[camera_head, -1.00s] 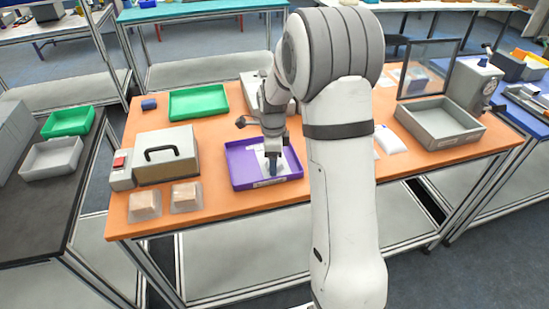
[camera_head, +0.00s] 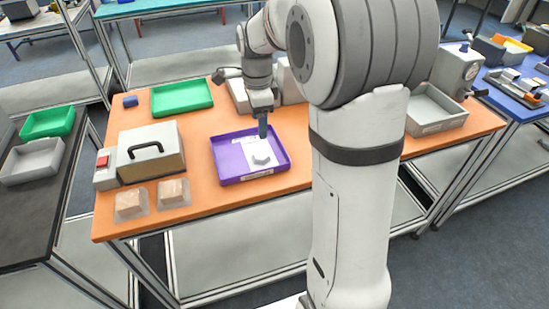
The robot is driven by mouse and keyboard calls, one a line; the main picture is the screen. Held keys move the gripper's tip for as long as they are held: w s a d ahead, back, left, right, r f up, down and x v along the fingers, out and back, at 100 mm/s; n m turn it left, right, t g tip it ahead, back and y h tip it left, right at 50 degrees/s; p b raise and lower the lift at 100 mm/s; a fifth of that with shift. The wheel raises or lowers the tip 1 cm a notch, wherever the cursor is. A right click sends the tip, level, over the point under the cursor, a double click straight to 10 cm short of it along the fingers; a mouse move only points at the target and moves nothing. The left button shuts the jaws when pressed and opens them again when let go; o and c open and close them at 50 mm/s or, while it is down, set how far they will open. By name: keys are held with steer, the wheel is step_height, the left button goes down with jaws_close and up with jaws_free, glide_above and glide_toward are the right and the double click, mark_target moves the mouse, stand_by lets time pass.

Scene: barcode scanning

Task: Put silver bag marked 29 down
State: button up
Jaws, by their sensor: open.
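The silver bag (camera_head: 261,158) lies flat in the purple tray (camera_head: 228,173) on the orange table. It looks pale with a grey patch; I cannot read a number on it. My gripper (camera_head: 263,134) is open, above the far right part of the tray, apart from the bag and behind it in the picture. Nothing shows between its fingers.
A grey box with a black handle (camera_head: 151,153) stands left of the tray, and two brown packages (camera_head: 172,193) lie at the front left. A green tray (camera_head: 182,97) is behind. A grey tray (camera_head: 436,112) is at the right. My arm hides the table's middle right.

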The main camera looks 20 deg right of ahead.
steer(key=s+a+n+t, duration=0.1)
steer(key=s+n+t, duration=0.1)
steer(key=s+n, duration=1.6)
steer(key=s, duration=0.5)
steer(key=shift+s+a+r+n+t, duration=0.15)
steer(key=shift+a+r+n+t, duration=0.15)
steer(key=shift+a+n, duration=0.1)
